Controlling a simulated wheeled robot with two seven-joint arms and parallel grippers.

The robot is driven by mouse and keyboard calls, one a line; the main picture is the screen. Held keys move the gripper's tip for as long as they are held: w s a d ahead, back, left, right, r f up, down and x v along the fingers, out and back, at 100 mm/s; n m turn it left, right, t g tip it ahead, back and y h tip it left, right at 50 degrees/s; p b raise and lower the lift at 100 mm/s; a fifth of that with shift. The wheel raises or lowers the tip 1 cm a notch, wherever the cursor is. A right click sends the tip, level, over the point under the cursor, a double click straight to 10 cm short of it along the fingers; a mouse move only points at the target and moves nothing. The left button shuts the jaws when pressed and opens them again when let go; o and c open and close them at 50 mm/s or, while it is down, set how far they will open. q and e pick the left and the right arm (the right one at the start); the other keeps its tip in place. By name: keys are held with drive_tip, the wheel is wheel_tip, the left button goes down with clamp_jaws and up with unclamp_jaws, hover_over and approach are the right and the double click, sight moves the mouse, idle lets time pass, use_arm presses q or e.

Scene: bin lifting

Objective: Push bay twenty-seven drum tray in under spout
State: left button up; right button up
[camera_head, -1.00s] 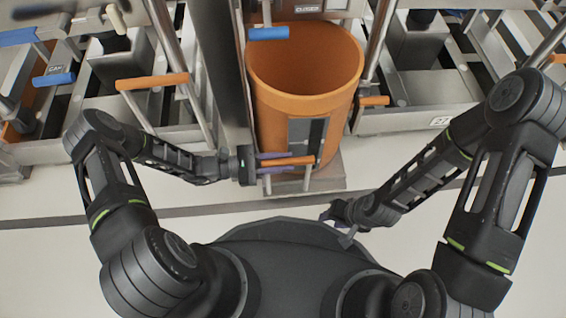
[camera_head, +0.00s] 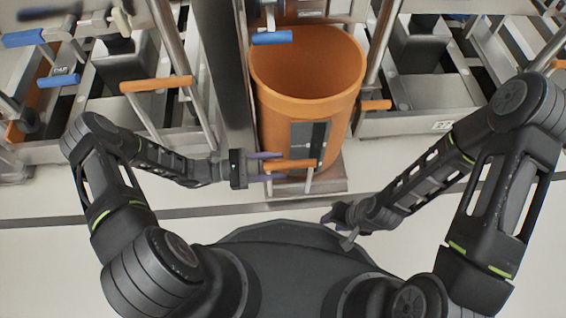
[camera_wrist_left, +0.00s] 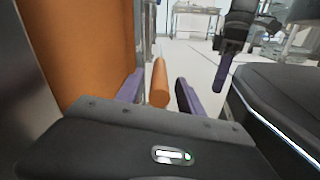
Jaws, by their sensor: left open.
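A large orange drum (camera_head: 285,110) stands upright on a grey tray (camera_head: 330,184) between metal posts, beneath a spout assembly partly cut off at the top. An orange handle bar (camera_head: 300,163) on two metal rods sticks out at the tray's front. My left gripper (camera_head: 272,167) is open at the bar's left end. In the left wrist view the bar (camera_wrist_left: 160,84) lies between the spread purple fingers (camera_wrist_left: 160,92), with gaps showing. My right gripper (camera_head: 334,226) hangs to the right in front of the tray, apart from it; its jaw opening is unclear. I cannot read a bay number.
Neighbouring bays have grey bins, one at left (camera_head: 115,65) and one at right (camera_head: 412,48). Another orange handle (camera_head: 155,84) juts out at left, and a blue handle (camera_head: 272,37) sits above the drum.

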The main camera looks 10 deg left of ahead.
use_arm(q)
drive_tip(key=v, duration=0.5)
drive_tip(key=shift+p, duration=0.3)
